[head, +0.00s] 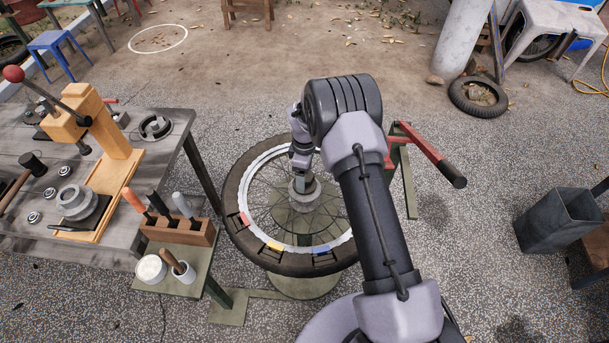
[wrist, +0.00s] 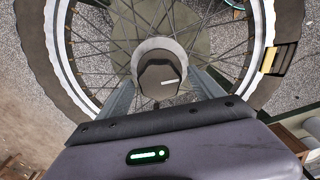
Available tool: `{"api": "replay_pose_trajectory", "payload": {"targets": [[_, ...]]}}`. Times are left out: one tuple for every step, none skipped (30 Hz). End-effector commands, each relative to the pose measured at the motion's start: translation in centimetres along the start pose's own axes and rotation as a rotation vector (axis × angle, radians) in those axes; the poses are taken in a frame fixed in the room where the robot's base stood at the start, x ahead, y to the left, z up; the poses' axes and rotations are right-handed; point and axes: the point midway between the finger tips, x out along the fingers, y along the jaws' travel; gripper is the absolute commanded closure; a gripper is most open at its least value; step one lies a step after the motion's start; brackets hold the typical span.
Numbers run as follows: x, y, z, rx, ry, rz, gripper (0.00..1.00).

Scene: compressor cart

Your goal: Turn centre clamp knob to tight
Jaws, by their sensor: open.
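The centre clamp knob (wrist: 158,80) is a dark, blocky knob with a short white mark, on a pale round collar at the wheel's hub in the wrist view. In the head view my gripper (head: 301,172) points down over the hub and hides most of the knob; the pale collar (head: 304,193) shows below it. In the wrist view my gripper (wrist: 160,84) is open, with one grey finger on each side of the knob. I cannot tell whether the fingers touch it. The spoked wheel (head: 235,195) lies flat on its stand (head: 300,286).
A workbench (head: 172,140) with a wooden press and tools stands at left. A small shelf (head: 190,283) with pots sits close to the wheel. A red lever with a black grip (head: 432,158) juts out at right. A grey bin (head: 556,222) stands further right.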

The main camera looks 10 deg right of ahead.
Motion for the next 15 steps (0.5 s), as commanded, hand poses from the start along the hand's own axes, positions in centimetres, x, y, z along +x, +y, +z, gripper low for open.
{"api": "replay_pose_trajectory", "payload": {"targets": [[-0.01, 0.01, 0.0, 0.0, 0.0, 0.0, 0.23], [-0.03, 0.01, -0.01, 0.0, 0.0, 0.0, 0.23], [-0.05, 0.01, -0.01, 0.0, 0.0, 0.0, 0.23], [-0.05, 0.01, -0.01, 0.0, 0.0, 0.0, 0.23], [-0.06, 0.01, 0.0, 0.0, 0.0, 0.0, 0.23], [-0.06, 0.01, -0.01, 0.0, 0.0, 0.0, 0.29], [-0.07, 0.01, -0.01, 0.0, 0.0, 0.0, 0.35], [-0.07, 0.01, -0.01, 0.0, 0.0, 0.0, 0.41], [-0.07, 0.01, -0.01, 0.0, 0.0, 0.0, 0.49], [-0.07, 0.01, -0.01, 0.0, 0.0, 0.0, 0.55], [-0.07, 0.01, -0.01, 0.0, 0.0, 0.0, 0.61], [-0.07, 0.01, -0.01, 0.0, 0.0, 0.0, 0.68], [-0.07, 0.01, -0.01, 0.0, 0.0, 0.0, 0.74], [-0.07, 0.01, -0.01, 0.0, 0.0, 0.0, 0.8], [-0.07, 0.01, -0.01, 0.0, 0.0, 0.0, 0.86]]}}
